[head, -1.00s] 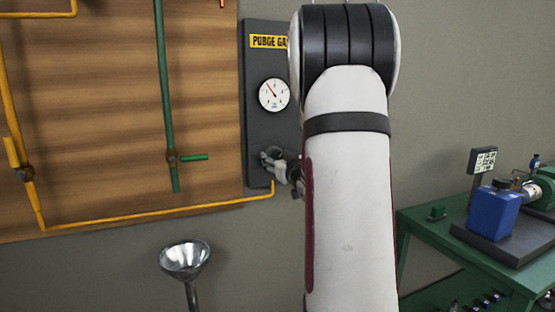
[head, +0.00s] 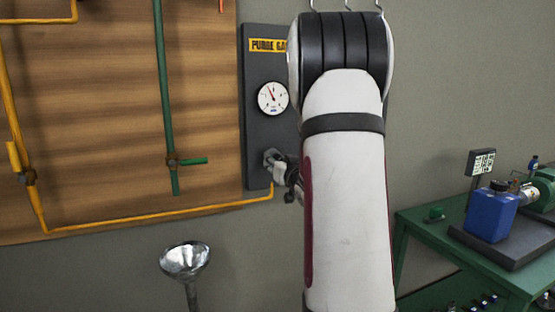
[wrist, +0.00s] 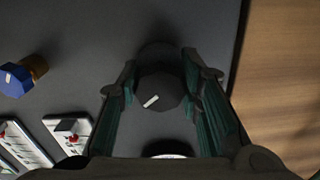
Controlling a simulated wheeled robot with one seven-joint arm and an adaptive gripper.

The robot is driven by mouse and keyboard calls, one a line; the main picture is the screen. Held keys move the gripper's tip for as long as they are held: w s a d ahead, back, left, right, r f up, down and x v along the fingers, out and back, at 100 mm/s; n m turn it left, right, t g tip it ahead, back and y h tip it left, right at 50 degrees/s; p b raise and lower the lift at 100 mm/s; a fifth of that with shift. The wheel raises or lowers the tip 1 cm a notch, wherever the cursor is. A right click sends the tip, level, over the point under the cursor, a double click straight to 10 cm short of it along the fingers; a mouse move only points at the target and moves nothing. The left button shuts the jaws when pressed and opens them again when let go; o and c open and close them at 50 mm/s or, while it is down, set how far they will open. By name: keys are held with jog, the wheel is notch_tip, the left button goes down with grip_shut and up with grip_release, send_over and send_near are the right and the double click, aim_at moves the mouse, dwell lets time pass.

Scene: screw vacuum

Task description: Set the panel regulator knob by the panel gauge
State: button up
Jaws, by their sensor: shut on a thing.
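The dark panel (head: 258,135) hangs on the wall with a yellow "PURGE GA…" label, its end hidden by my arm. The round white panel gauge (head: 272,98) sits below the label, its needle pointing up and slightly left. The regulator knob (wrist: 160,90) is dark and faceted, with a white mark pointing down-left in the wrist view. My gripper (wrist: 160,88) is shut on the knob, one finger on each side. In the head view my gripper (head: 279,168) is at the lower panel, partly behind my arm, and mostly covers the knob.
A wooden board (head: 110,110) with yellow and green pipes is left of the panel. A metal funnel (head: 185,260) stands below. A green bench (head: 425,225) with a blue container (head: 490,212) is at right.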

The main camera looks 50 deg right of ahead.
jog(key=shift+m+p, duration=1.1)
jog(key=shift+m, duration=0.8)
jog(key=o, duration=1.2)
jog(key=v, duration=1.2)
